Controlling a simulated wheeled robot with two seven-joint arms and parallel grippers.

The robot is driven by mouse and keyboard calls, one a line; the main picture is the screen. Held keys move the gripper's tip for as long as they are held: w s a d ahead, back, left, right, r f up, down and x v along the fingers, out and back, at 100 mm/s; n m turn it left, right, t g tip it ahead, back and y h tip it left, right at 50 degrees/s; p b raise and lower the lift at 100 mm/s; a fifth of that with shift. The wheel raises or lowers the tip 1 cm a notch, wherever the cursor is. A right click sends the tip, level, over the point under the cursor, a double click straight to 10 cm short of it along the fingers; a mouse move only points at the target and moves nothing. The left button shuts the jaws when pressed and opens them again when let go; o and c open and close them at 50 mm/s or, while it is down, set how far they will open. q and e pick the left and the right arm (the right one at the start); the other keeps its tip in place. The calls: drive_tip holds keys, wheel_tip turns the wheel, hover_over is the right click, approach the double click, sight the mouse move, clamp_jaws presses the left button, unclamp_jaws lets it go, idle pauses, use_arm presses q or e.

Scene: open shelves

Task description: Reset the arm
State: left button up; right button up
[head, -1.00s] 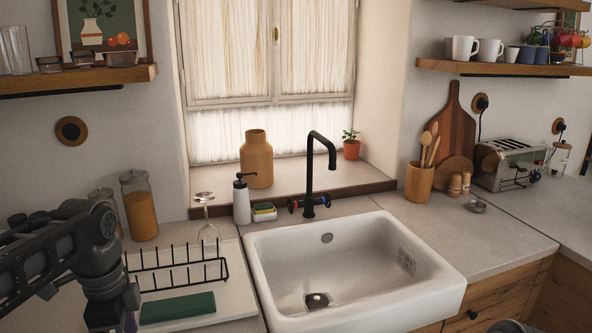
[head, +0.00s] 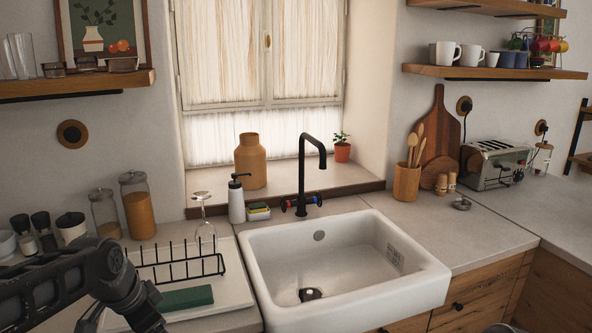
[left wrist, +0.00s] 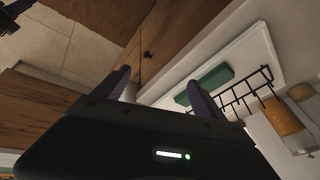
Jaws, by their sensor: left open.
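My left arm (head: 70,285) comes in from the lower left of the head view, in front of the counter's left end. Its gripper is not clearly visible there. In the left wrist view my left gripper (left wrist: 157,80) is open, with its two dark fingers apart and nothing between them. The counter's front edge and wooden cabinet fronts (left wrist: 185,35) show beyond the fingers. My right gripper is not in view.
A black dish rack (head: 180,268) stands on a white board with a green sponge-like block (head: 187,298). An upside-down wine glass (head: 203,220) stands behind it. Jars (head: 137,210) are at the back left. The white sink (head: 345,300) is empty.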

use_arm(q)
drive_tip(key=s+d+f+n+h, duration=0.1)
drive_tip(key=d+f+n, duration=0.45)
drive_tip(key=f, duration=0.75)
drive_tip(key=s+d+f+n+h, duration=0.1)
drive_tip(key=d+f+n, duration=0.2)
drive_tip(key=d+f, duration=0.7)
drive_tip(key=s+d+f+n+g, duration=0.1)
drive_tip(key=s+d+f, duration=0.1)
drive_tip(key=s+f, duration=0.6)
drive_tip(key=s+d+f+n+g+h, duration=0.1)
drive_tip(key=s+d+f+g, duration=0.1)
drive_tip(key=s+f, duration=0.7)
drive_tip(key=s, duration=0.5)
drive_tip(key=shift+s+d+g, duration=0.2)
drive_tip(key=shift+s+g, duration=0.05)
drive_tip(key=shift+g, duration=0.05)
